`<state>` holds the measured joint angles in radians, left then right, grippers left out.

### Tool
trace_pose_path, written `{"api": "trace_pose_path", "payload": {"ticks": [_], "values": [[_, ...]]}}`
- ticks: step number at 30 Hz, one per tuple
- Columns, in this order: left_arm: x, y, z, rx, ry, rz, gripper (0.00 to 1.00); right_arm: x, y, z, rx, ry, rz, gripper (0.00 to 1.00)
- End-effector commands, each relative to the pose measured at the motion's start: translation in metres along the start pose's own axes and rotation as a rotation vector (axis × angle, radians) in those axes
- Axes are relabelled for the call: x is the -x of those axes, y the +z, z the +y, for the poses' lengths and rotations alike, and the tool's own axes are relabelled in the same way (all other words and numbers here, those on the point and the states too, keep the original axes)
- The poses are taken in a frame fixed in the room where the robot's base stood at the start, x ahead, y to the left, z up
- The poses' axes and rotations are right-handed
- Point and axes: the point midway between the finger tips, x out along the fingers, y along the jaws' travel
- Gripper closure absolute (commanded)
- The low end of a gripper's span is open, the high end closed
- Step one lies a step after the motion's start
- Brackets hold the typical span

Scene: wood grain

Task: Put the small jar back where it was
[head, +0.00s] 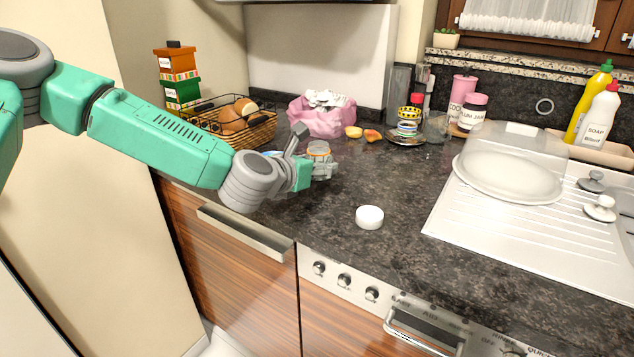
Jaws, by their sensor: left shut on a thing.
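My left gripper (318,168) is over the left part of the dark counter, shut on a small clear jar (319,149) with an orange band near its top. The gripper's fingers hide the jar's lower part, and I cannot tell whether the jar touches the counter. A round white lid-like disc (370,217) lies on the counter to the right and nearer. My right gripper is not in view.
Behind the gripper are a wire basket of bread (215,127), a pink bag (321,115), cut fruit (373,136) and a plate (406,138) with stacked things. A white drainer (470,222) is at right. The middle counter is mostly clear.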

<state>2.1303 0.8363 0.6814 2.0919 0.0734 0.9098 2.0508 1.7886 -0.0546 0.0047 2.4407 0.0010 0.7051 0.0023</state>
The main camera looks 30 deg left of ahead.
Motion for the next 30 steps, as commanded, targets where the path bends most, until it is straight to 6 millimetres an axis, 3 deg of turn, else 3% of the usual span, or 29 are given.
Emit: {"api": "trace_pose_path", "payload": {"ticks": [9, 19, 20, 21, 30], "values": [[-0.011, -0.034, -0.002, -0.002, 0.0, 0.0, 1.0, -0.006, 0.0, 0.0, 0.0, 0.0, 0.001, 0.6], [-0.012, -0.037, 0.0, 0.0, 0.001, -0.002, 1.0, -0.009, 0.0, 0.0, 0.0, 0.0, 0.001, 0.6], [-0.012, -0.037, 0.0, 0.0, 0.001, 0.0, 0.43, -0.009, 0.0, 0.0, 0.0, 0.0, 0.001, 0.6], [-0.011, -0.037, 0.0, 0.0, 0.001, 0.0, 0.29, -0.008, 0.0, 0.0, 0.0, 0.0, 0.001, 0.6], [-0.011, -0.036, 0.0, -0.001, 0.001, -0.001, 0.29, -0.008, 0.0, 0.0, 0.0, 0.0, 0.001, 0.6]]}}
